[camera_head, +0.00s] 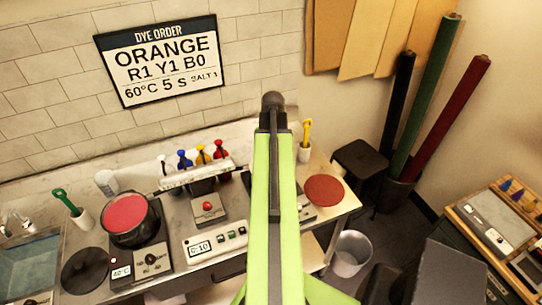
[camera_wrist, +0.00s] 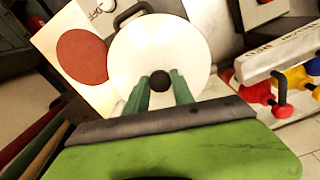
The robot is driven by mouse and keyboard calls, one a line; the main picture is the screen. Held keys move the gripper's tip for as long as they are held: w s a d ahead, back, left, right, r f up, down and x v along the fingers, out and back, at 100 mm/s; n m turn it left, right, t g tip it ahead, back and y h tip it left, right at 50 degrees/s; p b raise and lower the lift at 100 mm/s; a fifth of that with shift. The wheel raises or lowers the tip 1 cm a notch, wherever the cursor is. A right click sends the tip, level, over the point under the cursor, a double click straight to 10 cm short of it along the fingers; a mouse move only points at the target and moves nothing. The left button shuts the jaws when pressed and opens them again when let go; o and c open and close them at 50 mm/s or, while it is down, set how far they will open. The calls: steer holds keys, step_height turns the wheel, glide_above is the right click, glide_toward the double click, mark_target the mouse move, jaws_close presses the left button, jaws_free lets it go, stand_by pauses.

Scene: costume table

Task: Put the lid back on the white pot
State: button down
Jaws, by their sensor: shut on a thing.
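In the wrist view, a round white lid (camera_wrist: 181,48) with a black knob (camera_wrist: 160,81) fills the middle. My gripper (camera_wrist: 160,88) has its green fingers on either side of the knob and is shut on it. A dark loop handle (camera_wrist: 129,13) sticks out past the lid's far edge, seemingly from the white pot beneath. The lid hides the pot's body, so I cannot tell whether the lid rests on the rim or hangs above it. In the head view, my arm hides the lid and the white pot.
A black pot with red liquid (camera_head: 126,213) stands on a hotplate (camera_head: 150,262) at the left, beside a dark round lid (camera_head: 85,270). A rack (camera_head: 196,174) with coloured bottles stands behind. A red disc (camera_head: 324,190) lies right of my arm. A bucket (camera_head: 350,252) stands below.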

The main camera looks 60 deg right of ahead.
stand_by(0.8)
steer(key=c, duration=0.5)
jaws_free()
step_height(320, 180, up, 7)
steer(key=p, duration=0.7)
steer(key=shift+s, duration=0.1)
jaws_close()
stand_by(0.5)
stand_by(0.8)
steer(key=shift+f, duration=0.2)
steer(key=shift+f+b, duration=2.9)
steer(key=shift+b, duration=0.15)
